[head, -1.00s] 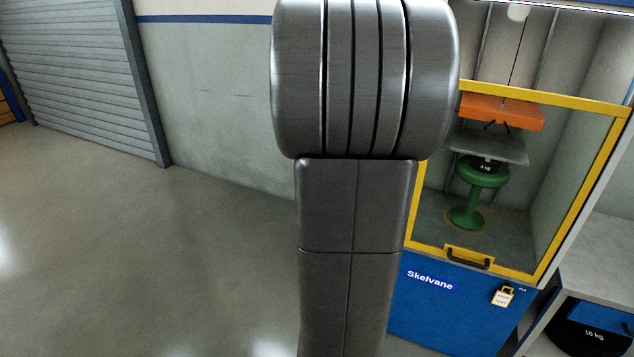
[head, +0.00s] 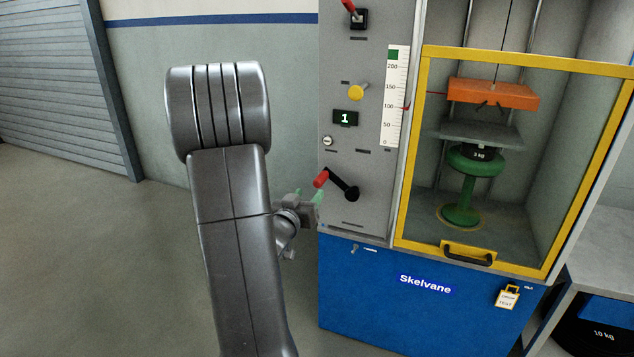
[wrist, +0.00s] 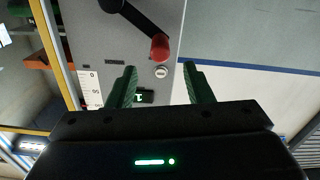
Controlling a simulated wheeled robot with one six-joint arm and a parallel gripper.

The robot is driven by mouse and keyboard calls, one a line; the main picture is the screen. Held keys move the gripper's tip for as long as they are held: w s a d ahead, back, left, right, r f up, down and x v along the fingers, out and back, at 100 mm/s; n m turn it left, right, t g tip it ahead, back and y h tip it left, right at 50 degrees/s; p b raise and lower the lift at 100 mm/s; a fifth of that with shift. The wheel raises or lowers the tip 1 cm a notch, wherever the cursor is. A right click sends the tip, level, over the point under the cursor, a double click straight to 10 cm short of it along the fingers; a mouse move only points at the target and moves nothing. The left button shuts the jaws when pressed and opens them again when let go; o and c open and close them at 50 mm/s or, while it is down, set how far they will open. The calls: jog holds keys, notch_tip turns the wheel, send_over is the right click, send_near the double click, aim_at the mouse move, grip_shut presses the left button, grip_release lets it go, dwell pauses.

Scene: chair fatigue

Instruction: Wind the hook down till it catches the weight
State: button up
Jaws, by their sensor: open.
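The crank (head: 345,187) is on the grey panel, with a black arm and hub and a red knob (head: 321,179) up to its left. My open gripper (head: 308,198) is just left of the knob. In the wrist view, my gripper (wrist: 160,84) has green fingers spread apart and empty, and the red knob (wrist: 160,47) is beyond their tips. Behind the yellow-framed door, black hooks (head: 487,105) hang under an orange block (head: 493,94).
The panel also bears a scale (head: 395,95), a yellow knob (head: 356,92), a display reading 1 (head: 345,118) and a red lever (head: 350,8). The yellow door (head: 470,253) looks closed. A bench with a 10 kg weight (head: 598,335) is at right. Floor at left is clear.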

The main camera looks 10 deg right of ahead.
aim_at(321, 179)
jog(key=x, duration=1)
jog(key=shift+c, duration=0.3)
grip_shut()
